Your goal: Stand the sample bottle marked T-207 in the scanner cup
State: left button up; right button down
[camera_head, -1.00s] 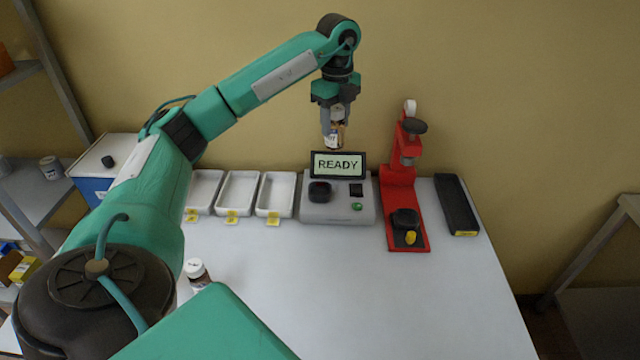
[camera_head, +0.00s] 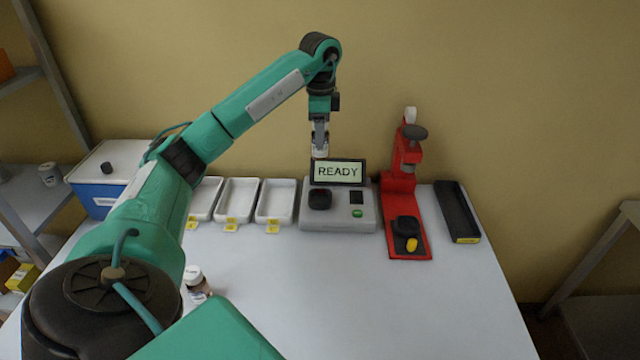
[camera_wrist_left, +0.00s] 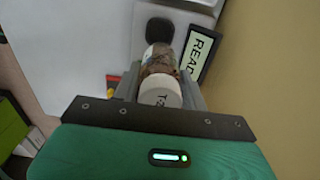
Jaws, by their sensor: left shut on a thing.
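In the left wrist view the bottle (camera_wrist_left: 160,75) sits between the fingers, cap toward the camera; the cap shows "T-2" and the rest of the mark is cut off. The scanner (camera_head: 339,214) is a grey box with a screen (camera_head: 338,172) reading READY. Its black cup (camera_head: 320,195) is at the front left of the box and looks empty. My right gripper is not in view.
Three white trays (camera_head: 237,200) with yellow tags stand left of the scanner. A red press (camera_head: 402,190) and a black tray (camera_head: 457,212) stand right. Another white-capped bottle (camera_head: 196,281) stands near my left arm. The table's front middle is clear.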

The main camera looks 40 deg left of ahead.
pick_arm(q)
notch_tip(320, 180, down, 15)
jog(key=shift+r+p, duration=0.1)
jog(key=shift+p, duration=0.85)
jog(key=shift+f, duration=0.2)
jog(key=shift+f, duration=0.1)
jog(key=o, duration=1)
jog(key=shift+f, duration=0.1)
jog(key=shift+o, duration=0.2)
